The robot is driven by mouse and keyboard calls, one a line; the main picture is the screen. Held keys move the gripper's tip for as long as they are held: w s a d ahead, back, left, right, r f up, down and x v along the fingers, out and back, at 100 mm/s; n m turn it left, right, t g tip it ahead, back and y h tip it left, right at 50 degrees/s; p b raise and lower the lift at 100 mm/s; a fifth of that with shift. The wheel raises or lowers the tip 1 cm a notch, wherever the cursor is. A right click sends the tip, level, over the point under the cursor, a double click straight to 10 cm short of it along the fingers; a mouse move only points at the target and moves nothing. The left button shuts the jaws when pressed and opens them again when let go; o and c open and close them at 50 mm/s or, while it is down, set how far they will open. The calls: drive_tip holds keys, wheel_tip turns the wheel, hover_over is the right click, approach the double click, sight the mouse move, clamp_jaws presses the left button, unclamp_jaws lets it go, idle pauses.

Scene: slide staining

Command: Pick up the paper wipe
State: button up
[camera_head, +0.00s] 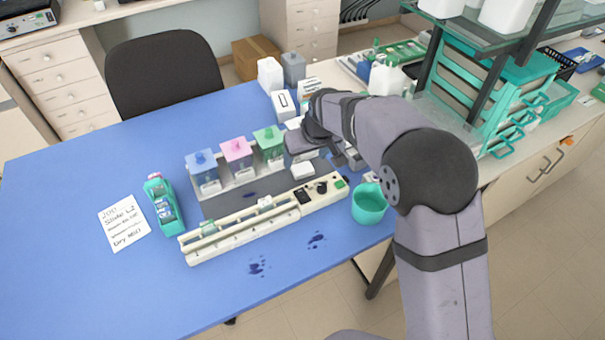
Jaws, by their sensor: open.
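A small white folded-looking piece (303,170), which seems to be the paper wipe, lies on the dark mat beside the staining rack. My gripper (348,161) is just above and to the right of it, angled downward, with its fingers apart. The fingers are small in this view and partly merge with grey items behind them. I see nothing held between them. I cannot tell how high the fingertips are above the table.
Pink, blue and green staining jars (236,151) stand left of my gripper. A long cream rack (262,217) lies in front. Dark stains (258,266) mark the blue table.

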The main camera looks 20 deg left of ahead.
sight(303, 169)
drive_tip(key=shift+d+p+x, duration=0.15)
drive_tip(key=shift+p+x, duration=0.8)
drive_tip(key=shift+x, duration=0.85)
drive_tip(key=shift+d+p+x, duration=0.1)
drive_tip(key=shift+p+x, duration=0.85)
drive_tip(key=shift+x, duration=0.85)
drive_tip(key=shift+w, duration=0.15)
drive_tip(key=c, duration=1.1)
